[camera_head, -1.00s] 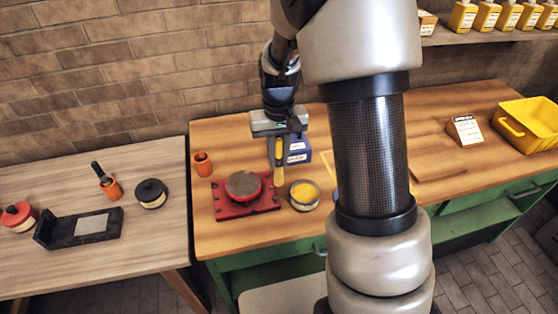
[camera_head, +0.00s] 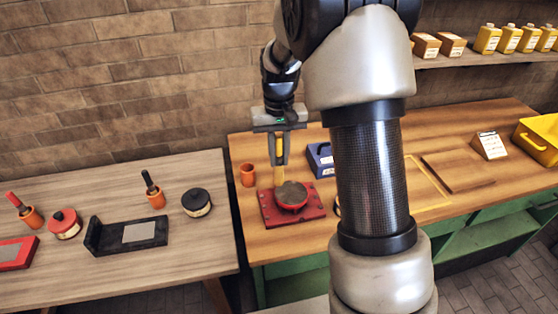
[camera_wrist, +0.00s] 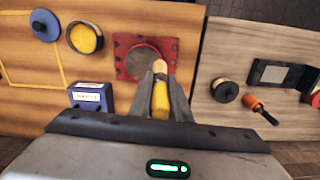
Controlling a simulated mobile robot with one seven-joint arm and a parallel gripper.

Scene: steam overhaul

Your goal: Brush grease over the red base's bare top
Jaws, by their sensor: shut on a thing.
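The red base (camera_head: 318,207) lies flat on the wooden workbench, with a round grey-brown top (camera_head: 297,190) in a raised red ring. My gripper (camera_head: 279,162) is shut on a brush with a yellow handle (camera_head: 280,147), held bristles down. The brush tip is at the far edge of the round top; whether it touches is unclear. In the wrist view the brush (camera_wrist: 160,103) points at the edge of the base's disc (camera_wrist: 139,63). I cannot tell whether grease is on the disc. An open tin of yellow grease (camera_wrist: 84,38) stands beside the base in the wrist view.
An orange cup (camera_head: 248,175) stands left of the base, close by. A blue box (camera_head: 321,160) is to its right, partly behind my arm. A blue lid (camera_wrist: 44,25) lies beyond the tin. The left table (camera_head: 120,185) holds a black fixture (camera_head: 105,236) and pots.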

